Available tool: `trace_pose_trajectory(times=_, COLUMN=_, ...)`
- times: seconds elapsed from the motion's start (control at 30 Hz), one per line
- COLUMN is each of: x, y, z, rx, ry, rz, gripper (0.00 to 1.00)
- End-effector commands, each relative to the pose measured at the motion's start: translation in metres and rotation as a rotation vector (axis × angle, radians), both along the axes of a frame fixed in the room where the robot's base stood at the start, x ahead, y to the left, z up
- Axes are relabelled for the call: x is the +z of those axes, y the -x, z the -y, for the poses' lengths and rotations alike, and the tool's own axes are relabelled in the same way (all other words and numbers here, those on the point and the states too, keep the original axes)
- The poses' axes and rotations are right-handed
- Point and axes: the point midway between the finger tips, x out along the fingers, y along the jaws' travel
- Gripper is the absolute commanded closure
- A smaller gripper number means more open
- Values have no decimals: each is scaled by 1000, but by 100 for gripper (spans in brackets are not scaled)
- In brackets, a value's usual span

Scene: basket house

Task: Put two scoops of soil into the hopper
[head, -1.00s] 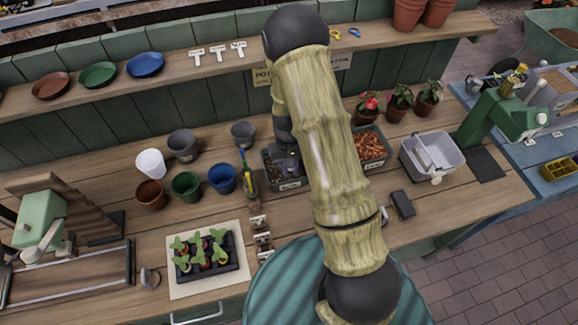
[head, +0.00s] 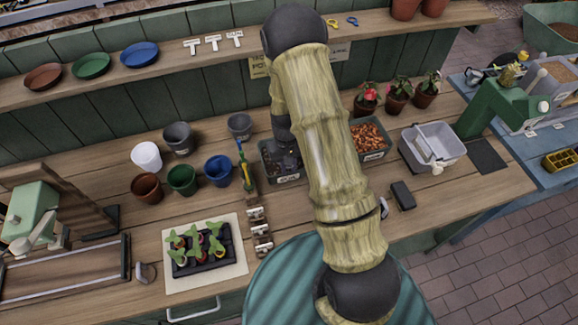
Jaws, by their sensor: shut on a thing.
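My gripper (head: 286,158) is at the dark green bin (head: 290,178) in the middle of the bench. My arm covers much of it, and what its jaws hold is hidden or too small to make out. The bin's contents look dark, mostly hidden. Brown soil-like material (head: 565,36) fills a green barrow at the top right. A tan fill shows in a grey bin (head: 546,92) on the blue table. No hopper is clearly identifiable; a green machine (head: 32,210) stands at the left and another (head: 495,105) at the right.
A bin of orange-brown chunks (head: 369,138) is right of my arm, then a grey tub (head: 445,160) with a white tool. Several empty pots (head: 182,178), a tool rack (head: 257,215) and a seedling tray (head: 205,262) are left. A dark block (head: 403,195) lies near the front edge.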

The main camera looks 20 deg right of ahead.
Motion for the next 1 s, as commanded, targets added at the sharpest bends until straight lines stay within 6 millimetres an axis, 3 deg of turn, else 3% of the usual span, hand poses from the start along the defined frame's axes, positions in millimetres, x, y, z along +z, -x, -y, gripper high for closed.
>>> trace_pose_trajectory(times=0.03, x=-11, y=7, z=-2, rx=3, ry=-1, rz=-18, gripper=100)
trace_pose_trajectory(times=0.37, x=-8, y=8, z=-2, rx=4, ry=-3, rz=-18, gripper=100)
trace_pose_trajectory(times=1.0, x=45, y=8, z=-1, rx=1, ry=-1, rz=29, gripper=100)
